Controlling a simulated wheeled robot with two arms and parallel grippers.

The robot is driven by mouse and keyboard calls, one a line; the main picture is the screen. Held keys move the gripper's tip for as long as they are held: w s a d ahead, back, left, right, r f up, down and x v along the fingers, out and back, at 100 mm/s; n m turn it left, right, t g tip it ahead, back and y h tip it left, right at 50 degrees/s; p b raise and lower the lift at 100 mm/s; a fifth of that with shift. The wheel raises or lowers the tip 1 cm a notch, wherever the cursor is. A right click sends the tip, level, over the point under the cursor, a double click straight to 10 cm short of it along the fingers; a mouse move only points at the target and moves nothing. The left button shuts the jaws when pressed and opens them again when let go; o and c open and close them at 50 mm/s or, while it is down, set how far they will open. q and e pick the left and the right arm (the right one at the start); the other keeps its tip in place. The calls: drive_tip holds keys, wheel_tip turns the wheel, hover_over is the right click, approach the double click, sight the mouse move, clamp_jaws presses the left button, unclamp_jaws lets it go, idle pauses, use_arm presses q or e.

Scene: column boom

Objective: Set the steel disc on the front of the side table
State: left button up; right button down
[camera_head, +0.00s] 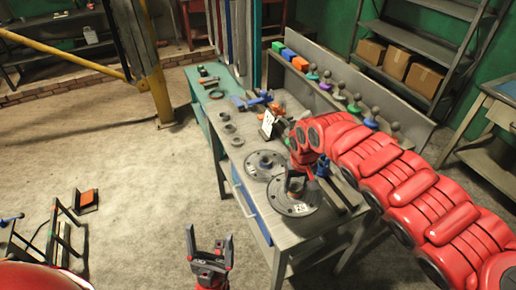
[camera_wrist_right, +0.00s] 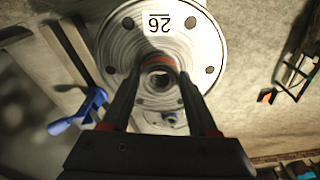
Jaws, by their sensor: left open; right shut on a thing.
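The steel disc (camera_head: 280,201) is a round grey plate with a raised hub and a white label. In the head view it is over the front edge of the workbench. My right gripper (camera_head: 296,182) is shut on its hub from above. In the right wrist view the disc (camera_wrist_right: 205,45) shows label 26 upside down, with both fingers at the hub. I cannot tell whether the disc touches the bench. My left gripper (camera_head: 210,256) is open and empty, low in front of the bench. A table (camera_head: 503,88) at the right edge may be the side table.
The workbench (camera_head: 232,150) holds another disc (camera_head: 256,172), small rings (camera_head: 237,141) and blue clamps (camera_head: 321,167). Knobs and coloured blocks line its back ledge (camera_head: 300,73). A black frame (camera_head: 62,235) stands on the floor at left.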

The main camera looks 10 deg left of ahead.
sight(290, 197)
drive_tip(key=s+a+f+n+p, duration=0.2)
drive_tip(key=s+a+f+p, duration=0.5)
drive_tip(key=s, duration=0.3)
drive_tip(key=w+d+b, duration=0.1)
drive_tip(key=w+b, duration=0.1)
drive_tip(key=b, duration=0.1)
drive_tip(key=w+d+b, duration=0.2)
drive_tip(key=w, duration=0.1)
drive_tip(key=w+d+f+b, duration=0.1)
drive_tip(key=w+b, duration=0.1)
drive_tip(key=b, duration=0.1)
drive_tip(key=shift+w+d+b, duration=0.2)
drive_tip(key=shift+w+b, duration=0.1)
drive_tip(key=shift+b, duration=0.05)
drive_tip(key=shift+w+d+r+b, duration=0.15)
drive_tip(key=shift+w+d+b, duration=0.45)
drive_tip(key=shift+w, duration=0.25)
drive_tip(key=w, duration=0.1)
drive_tip(key=w+d, duration=0.1)
drive_tip(key=w+p, duration=0.1)
drive_tip(key=w, duration=0.1)
drive_tip(key=shift+d, duration=0.25)
drive_tip(key=shift+w+d, duration=0.2)
drive_tip(key=shift+d, duration=0.15)
drive_tip(key=shift+f+p, duration=0.4)
drive_tip(key=shift+f, duration=0.85)
drive_tip(key=shift+f+p, duration=0.35)
drive_tip(key=shift+f, duration=0.3)
